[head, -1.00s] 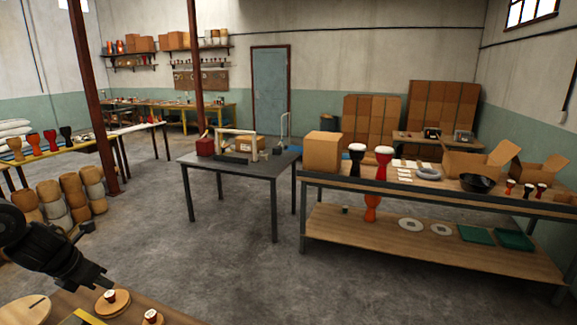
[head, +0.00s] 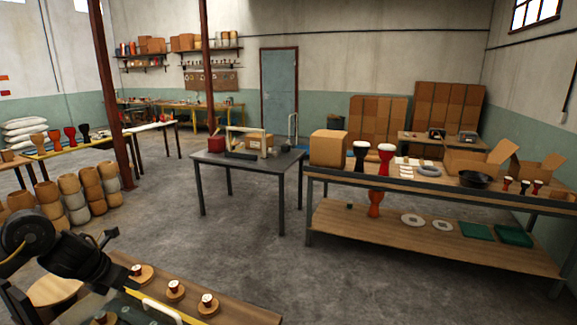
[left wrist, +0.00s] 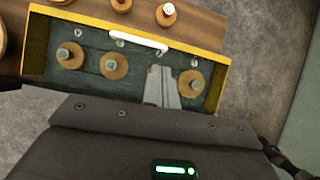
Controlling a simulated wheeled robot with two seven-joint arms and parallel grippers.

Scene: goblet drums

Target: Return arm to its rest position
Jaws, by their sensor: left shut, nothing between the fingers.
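My left arm comes in at the lower left of the head view, black and bent over the near wooden bench. My left gripper (head: 124,281) is shut and empty. In the left wrist view its grey fingers (left wrist: 173,88) are over a yellow-rimmed tray (left wrist: 213,62) with a dark green floor. The tray holds several round wooden pieces with metal knobs and has a white handle (left wrist: 138,39). I cannot tell whether the fingertips touch the tray. My right gripper is not in view.
Wooden discs with small red-and-white cups (head: 174,291) stand on the near bench (head: 240,314). Ahead are a grey table (head: 240,165) and a long two-level bench (head: 400,228) with goblet drums and boxes. A brown steel post (head: 113,100) rises at left. The concrete floor between is clear.

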